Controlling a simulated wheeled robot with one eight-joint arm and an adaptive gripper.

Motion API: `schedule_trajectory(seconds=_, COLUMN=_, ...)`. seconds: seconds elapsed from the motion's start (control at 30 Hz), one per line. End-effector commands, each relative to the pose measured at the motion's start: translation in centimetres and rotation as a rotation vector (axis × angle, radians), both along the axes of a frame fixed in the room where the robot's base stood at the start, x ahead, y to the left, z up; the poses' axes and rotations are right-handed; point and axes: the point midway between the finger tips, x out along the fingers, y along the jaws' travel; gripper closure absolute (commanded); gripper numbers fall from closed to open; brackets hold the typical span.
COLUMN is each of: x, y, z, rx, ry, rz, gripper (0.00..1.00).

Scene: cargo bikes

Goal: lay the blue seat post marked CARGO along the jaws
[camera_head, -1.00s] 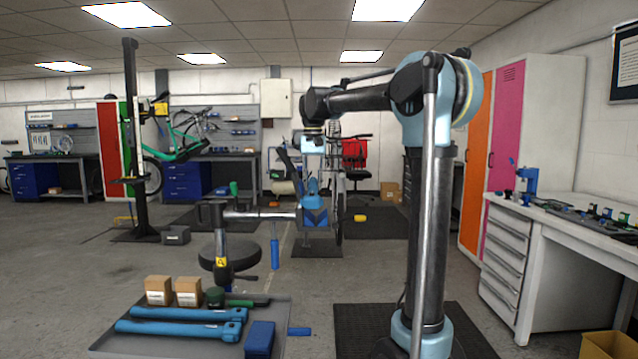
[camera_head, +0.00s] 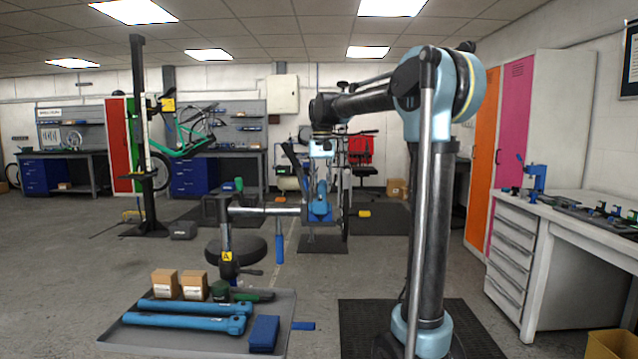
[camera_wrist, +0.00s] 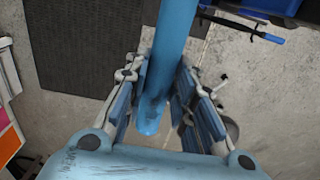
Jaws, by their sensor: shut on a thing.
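My gripper (camera_head: 321,185) is at the blue clamp jaws (camera_head: 320,214) on the end of the work stand's arm (camera_head: 265,210). In the wrist view my gripper (camera_wrist: 158,92) has its fingers on either side of a blue seat post (camera_wrist: 166,60) and is shut on it. The post runs from the top edge down between the fingers. Its lettering does not show. In the head view the held post is too small and overlapped to tell whether it touches the jaws. Two other blue posts (camera_head: 185,324) lie on the grey tray, their markings unreadable.
The grey tray (camera_head: 130,342) also bears two cardboard boxes (camera_head: 178,285), a green-and-black tool (camera_head: 250,295) and a blue box (camera_head: 264,333). A blue handle (camera_head: 279,247) hangs under the stand's arm. A white drawer bench (camera_head: 510,260) stands at right. Open floor lies behind.

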Motion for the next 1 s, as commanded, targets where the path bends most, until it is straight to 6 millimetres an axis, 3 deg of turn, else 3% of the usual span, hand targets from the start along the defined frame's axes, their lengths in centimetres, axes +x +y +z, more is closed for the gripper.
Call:
schedule_trajectory(seconds=0.5, x=0.0, y=0.0, z=-3.2, rx=0.000, ry=0.000, rz=0.001, gripper=1.00)
schedule_trajectory(seconds=1.0, x=0.0, y=0.1, z=-3.9, rx=0.000, ry=0.000, rz=0.001, gripper=1.00)
